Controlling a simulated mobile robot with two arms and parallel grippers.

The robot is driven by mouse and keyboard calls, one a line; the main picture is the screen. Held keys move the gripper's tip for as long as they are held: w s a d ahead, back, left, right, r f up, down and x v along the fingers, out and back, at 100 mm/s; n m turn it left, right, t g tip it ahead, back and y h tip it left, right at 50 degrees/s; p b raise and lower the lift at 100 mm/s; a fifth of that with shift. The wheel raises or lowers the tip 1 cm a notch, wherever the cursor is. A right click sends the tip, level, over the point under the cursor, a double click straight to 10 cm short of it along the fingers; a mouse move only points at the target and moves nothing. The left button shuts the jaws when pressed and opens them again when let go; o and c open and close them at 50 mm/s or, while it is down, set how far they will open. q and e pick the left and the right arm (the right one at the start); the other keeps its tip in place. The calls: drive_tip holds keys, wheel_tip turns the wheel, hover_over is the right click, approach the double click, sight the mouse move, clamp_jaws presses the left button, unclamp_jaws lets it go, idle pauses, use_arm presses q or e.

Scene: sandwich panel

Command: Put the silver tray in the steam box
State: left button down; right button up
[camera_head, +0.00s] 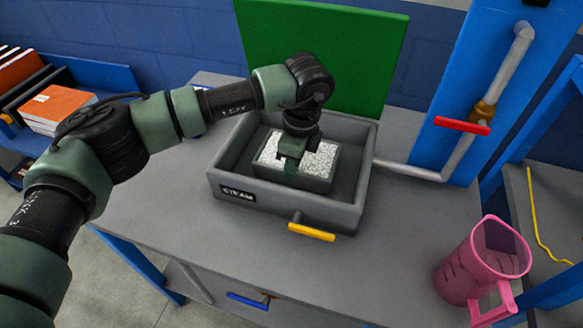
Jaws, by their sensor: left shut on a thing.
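The grey steam box (335,212), labelled STEAM, sits open-topped on the grey table. The silver tray (318,184) is inside its walls, near the middle, and is filled with white speckled material. My left gripper (290,168) reaches down from above and is shut on the tray at its front side. I cannot tell whether the tray touches the box floor. The gripper hides part of the tray. My right gripper is not in view.
A green panel (320,50) stands behind the box. A yellow-handled valve (311,232) juts from its front, and a pipe with a red handle (462,126) runs to its right. A pink jug (478,265) stands at the right. Books (55,108) are on a left shelf.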

use_arm(q)
drive_tip(key=shift+f, duration=0.2)
drive_tip(key=c, duration=1.5)
unclamp_jaws()
drive_tip(key=shift+r, duration=0.15)
drive_tip(key=r, duration=0.4)
drive_tip(key=d+r, duration=0.1)
drive_tip(key=r, duration=0.3)
drive_tip(key=r+b, duration=0.1)
drive_tip(key=r, duration=0.3)
drive_tip(key=shift+s+d, duration=0.2)
drive_tip(key=shift+s, duration=0.05)
